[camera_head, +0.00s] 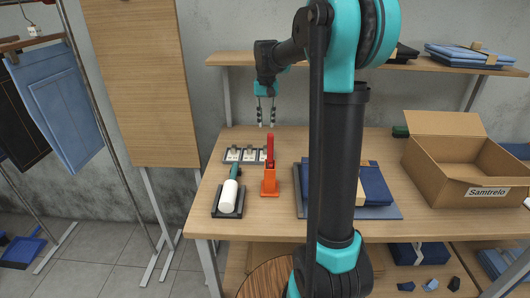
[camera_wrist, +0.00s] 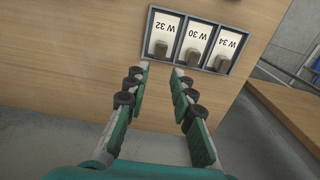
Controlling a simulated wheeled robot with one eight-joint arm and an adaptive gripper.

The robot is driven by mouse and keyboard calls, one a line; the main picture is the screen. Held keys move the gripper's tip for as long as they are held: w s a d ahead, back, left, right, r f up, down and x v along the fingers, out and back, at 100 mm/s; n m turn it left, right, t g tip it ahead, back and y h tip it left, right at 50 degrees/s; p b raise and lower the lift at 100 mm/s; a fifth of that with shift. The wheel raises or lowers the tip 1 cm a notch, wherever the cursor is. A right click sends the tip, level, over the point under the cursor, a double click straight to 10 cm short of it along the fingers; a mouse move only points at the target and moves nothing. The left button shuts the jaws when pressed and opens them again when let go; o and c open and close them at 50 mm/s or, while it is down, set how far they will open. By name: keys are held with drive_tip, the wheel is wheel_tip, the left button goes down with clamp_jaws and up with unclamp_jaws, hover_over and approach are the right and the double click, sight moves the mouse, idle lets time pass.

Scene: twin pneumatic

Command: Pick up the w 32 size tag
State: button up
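The W 32 size tag (camera_wrist: 165,27) is a white card in the left slot of a dark three-slot tray (camera_wrist: 150,20) in the wrist view. A grey tab or clip stands at its lower end. The W 30 tag (camera_wrist: 193,36) and W 34 tag (camera_wrist: 227,42) sit in the slots to its right. In the head view the tray (camera_head: 226,155) lies flat near the table's back left. My gripper (camera_head: 266,125) points down above the table, apart from the tags. Its two fingers (camera_wrist: 160,67) are spread and empty, and the tray lies beyond their tips in the wrist view.
An orange holder (camera_head: 270,184) with a red-handled tool (camera_head: 270,150) stands right of the tray. A white bottle-like tool (camera_head: 228,196) lies in a dark tray in front. Folded jeans (camera_head: 375,186) and an open cardboard box (camera_head: 440,167) are to the right. A shelf (camera_head: 235,59) runs behind.

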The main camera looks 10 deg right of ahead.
wheel_tip(320, 180, down, 6)
drive_tip(key=shift+f, duration=0.25)
drive_tip(key=shift+w+f, duration=0.15)
drive_tip(key=shift+f, duration=1.2)
drive_tip(key=shift+w+f, duration=0.1)
drive_tip(key=shift+f, duration=1.25)
clamp_jaws()
